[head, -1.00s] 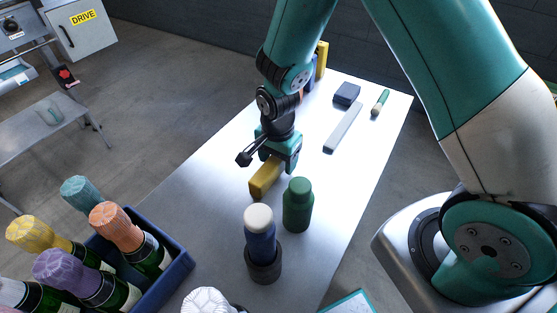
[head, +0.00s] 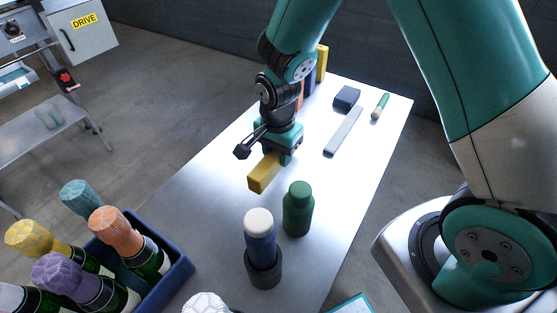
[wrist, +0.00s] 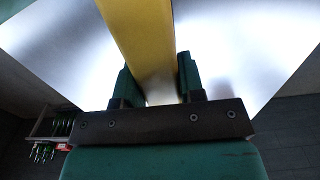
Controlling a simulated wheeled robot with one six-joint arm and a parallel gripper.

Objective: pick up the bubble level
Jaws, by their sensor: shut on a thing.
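The bubble level, a yellow bar (head: 263,175), is held in my gripper (head: 279,157) over the metal table. Its near end sticks out toward the camera, and its far end is hidden by the gripper. In the wrist view the yellow bar (wrist: 140,35) runs between the two green fingers of my gripper (wrist: 160,80). My gripper is shut on it. The bar seems slightly above the table top.
A green bottle (head: 298,210) and a blue, white-capped bottle (head: 260,238) in a dark holder (head: 264,272) stand nearby. A grey bar (head: 343,131), a dark block (head: 347,98) and a green-handled brush (head: 380,106) lie behind. A blue crate (head: 175,272) holds several foil-topped bottles.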

